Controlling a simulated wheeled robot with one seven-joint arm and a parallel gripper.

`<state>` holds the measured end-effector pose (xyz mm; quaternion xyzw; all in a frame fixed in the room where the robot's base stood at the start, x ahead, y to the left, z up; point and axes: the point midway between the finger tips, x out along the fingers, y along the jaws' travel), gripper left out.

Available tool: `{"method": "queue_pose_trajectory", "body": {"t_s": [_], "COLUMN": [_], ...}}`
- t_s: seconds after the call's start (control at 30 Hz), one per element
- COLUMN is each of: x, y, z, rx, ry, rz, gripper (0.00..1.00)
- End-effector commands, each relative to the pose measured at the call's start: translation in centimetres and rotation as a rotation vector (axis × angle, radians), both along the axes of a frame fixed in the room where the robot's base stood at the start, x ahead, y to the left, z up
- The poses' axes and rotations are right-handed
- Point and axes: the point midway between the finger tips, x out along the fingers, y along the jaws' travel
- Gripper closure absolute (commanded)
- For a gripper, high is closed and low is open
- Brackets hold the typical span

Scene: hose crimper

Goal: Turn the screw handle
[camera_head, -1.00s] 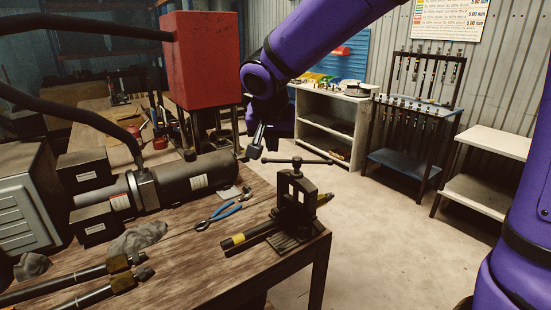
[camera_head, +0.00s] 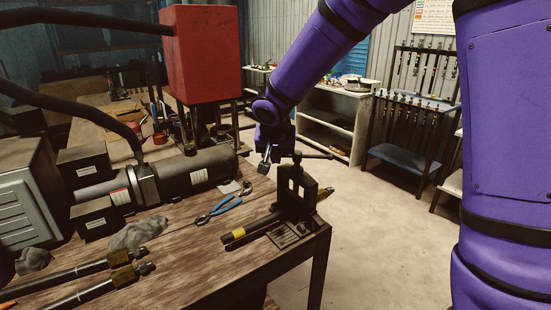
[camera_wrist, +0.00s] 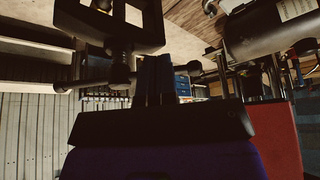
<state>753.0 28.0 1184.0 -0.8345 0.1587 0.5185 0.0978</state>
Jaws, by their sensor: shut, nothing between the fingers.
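The dark metal crimper (camera_head: 296,200) stands on the near right corner of the wooden bench, its frame upright. Its screw handle (camera_head: 313,156) is a thin horizontal bar through the screw at the top. A dark hose with a yellow band (camera_head: 240,234) lies through the crimper's base. My gripper (camera_head: 265,167) is shut and empty, just left of the handle. In the wrist view the closed fingers (camera_wrist: 155,80) are close beside the screw head and the handle bar (camera_wrist: 45,87). I cannot tell whether they touch it.
Blue-handled pliers (camera_head: 218,209), a grey rag (camera_head: 138,234) and two hose ends (camera_head: 100,277) lie on the bench (camera_head: 190,270). A large cylinder (camera_head: 190,175) and a red box (camera_head: 201,55) stand behind. Open floor lies right of the bench; a rack (camera_head: 405,135) stands beyond.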

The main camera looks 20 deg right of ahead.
Motion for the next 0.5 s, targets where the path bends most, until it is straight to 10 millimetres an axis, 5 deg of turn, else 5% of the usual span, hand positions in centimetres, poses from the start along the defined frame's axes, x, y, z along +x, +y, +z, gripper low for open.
{"method": "queue_pose_trajectory", "body": {"t_s": [0.5], "x": [0.73], "y": [-0.31], "z": [0.18], "rx": [0.0], "ry": [0.0], "rz": [-0.001], "gripper": [1.0]}}
